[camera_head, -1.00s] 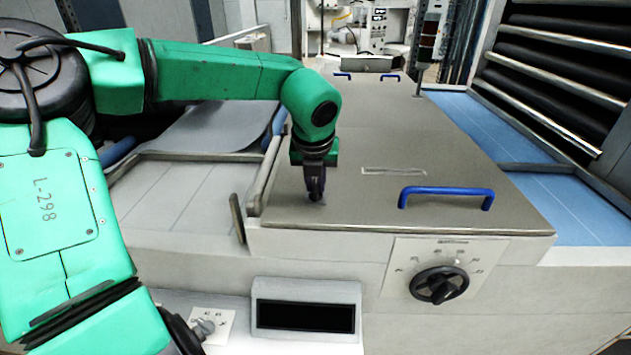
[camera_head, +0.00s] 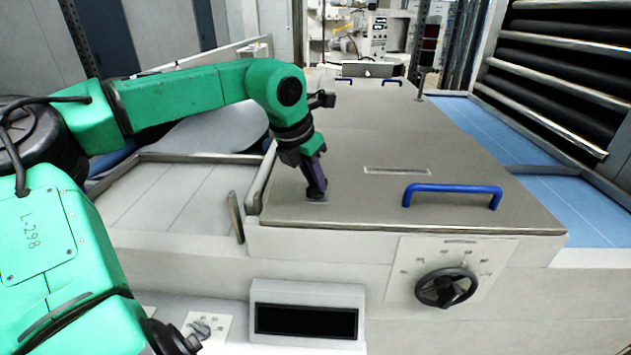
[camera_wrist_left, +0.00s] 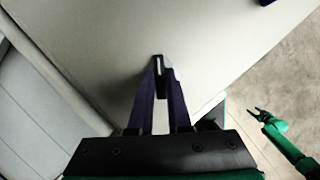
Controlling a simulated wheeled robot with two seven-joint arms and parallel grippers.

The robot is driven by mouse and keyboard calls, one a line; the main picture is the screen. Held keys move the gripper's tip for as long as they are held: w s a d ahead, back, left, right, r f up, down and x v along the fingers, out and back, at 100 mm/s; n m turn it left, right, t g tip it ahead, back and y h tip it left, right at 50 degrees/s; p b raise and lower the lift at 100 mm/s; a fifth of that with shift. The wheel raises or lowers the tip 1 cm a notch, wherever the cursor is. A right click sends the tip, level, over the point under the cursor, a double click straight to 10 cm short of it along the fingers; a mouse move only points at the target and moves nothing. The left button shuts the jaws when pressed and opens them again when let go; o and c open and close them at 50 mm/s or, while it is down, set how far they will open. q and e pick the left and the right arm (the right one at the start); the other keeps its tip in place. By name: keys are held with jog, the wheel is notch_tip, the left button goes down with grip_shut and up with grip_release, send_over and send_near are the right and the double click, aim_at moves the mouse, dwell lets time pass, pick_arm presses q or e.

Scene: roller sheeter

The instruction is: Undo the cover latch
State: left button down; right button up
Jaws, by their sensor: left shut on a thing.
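The flat metal cover (camera_head: 355,150) lies closed on the machine, with a blue handle (camera_head: 452,189) near its front edge. The cover latch (camera_head: 316,201) is a small piece at the cover's front left, mostly hidden by my fingers. My left gripper (camera_head: 317,193) is shut on it, with its hand leaning up and to the left. In the left wrist view the fingertips (camera_wrist_left: 159,66) close around a small narrow piece. My right gripper (camera_wrist_left: 261,112) shows small at the right of that view, away from the cover; its opening is too small to judge.
A rotary knob (camera_head: 446,288) and a dark display (camera_head: 306,321) sit on the front below the cover. A grey lever (camera_head: 235,216) stands left of the cover. Blue belt (camera_head: 570,200) and dark rollers (camera_head: 560,70) lie to the right.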

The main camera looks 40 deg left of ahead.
pick_arm(q)
jog(key=m+p, duration=0.1)
jog(key=m, duration=0.1)
jog(key=m+h, duration=0.1)
jog(key=shift+a+r+m+h+p, duration=0.1)
jog(key=shift+r+m+h+p, duration=0.1)
jog(key=shift+m+h+p, duration=0.15)
jog(key=m+g+h+p, duration=0.1)
jog(key=m+p, duration=0.1)
jog(key=m, duration=0.1)
jog(key=shift+w+a+m+p, duration=0.1)
jog(key=shift+m+p, duration=0.15)
jog(key=shift+p, duration=0.1)
jog(key=shift+f+m+g+h+p, duration=0.15)
jog(key=shift+m+g+h+p, duration=0.3)
jog(key=shift+m+p, duration=0.85)
jog(key=shift+m+b, duration=0.3)
jog(key=shift+m, duration=0.2)
jog(key=c, duration=0.9)
grip_release()
jog(key=shift+o, duration=0.2)
